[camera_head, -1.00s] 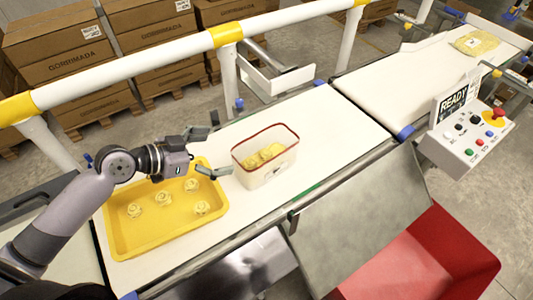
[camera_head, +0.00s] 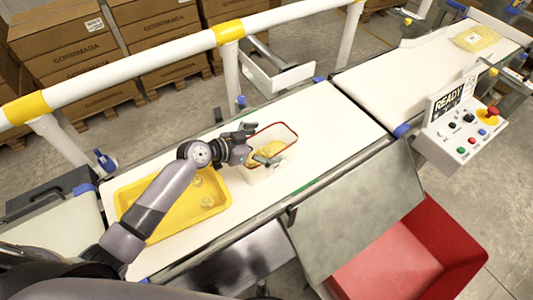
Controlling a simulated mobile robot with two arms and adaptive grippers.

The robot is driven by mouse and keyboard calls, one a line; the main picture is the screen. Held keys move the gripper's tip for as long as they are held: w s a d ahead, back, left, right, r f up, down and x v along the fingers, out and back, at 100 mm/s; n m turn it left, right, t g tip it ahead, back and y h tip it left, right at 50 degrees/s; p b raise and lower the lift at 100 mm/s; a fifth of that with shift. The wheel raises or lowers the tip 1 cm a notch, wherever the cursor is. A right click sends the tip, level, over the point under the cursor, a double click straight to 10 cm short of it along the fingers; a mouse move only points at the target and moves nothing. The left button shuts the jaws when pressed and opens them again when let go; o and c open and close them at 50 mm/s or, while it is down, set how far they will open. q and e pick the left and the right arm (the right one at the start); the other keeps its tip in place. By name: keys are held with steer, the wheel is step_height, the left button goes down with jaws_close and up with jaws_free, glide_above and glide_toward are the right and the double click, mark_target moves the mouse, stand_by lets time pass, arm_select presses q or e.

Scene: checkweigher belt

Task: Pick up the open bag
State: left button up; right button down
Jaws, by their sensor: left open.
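The open bag (camera_head: 284,161) is a pale, box-shaped bag with a red rim and yellow contents. It stands upright on the white belt in the middle of the head view. My left gripper (camera_head: 258,145) is open at the bag's left side, with one finger near the far rim and the other over the near part of the mouth. The gripper hides the bag's left part. I cannot tell whether the fingers touch the bag. My right gripper is not in view.
A yellow tray (camera_head: 182,222) with small yellow packets (camera_head: 207,201) lies left of the bag, under my left arm. A control box (camera_head: 462,133) reading READY and a red bin (camera_head: 425,255) are at the right. A yellow bag (camera_head: 475,39) lies on the far belt.

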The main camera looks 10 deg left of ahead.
arm_select(q)
steer(key=shift+w+d+f, duration=0.15)
steer(key=shift+c, duration=0.4)
steer(key=c, duration=1.6)
steer(key=shift+c, duration=0.2)
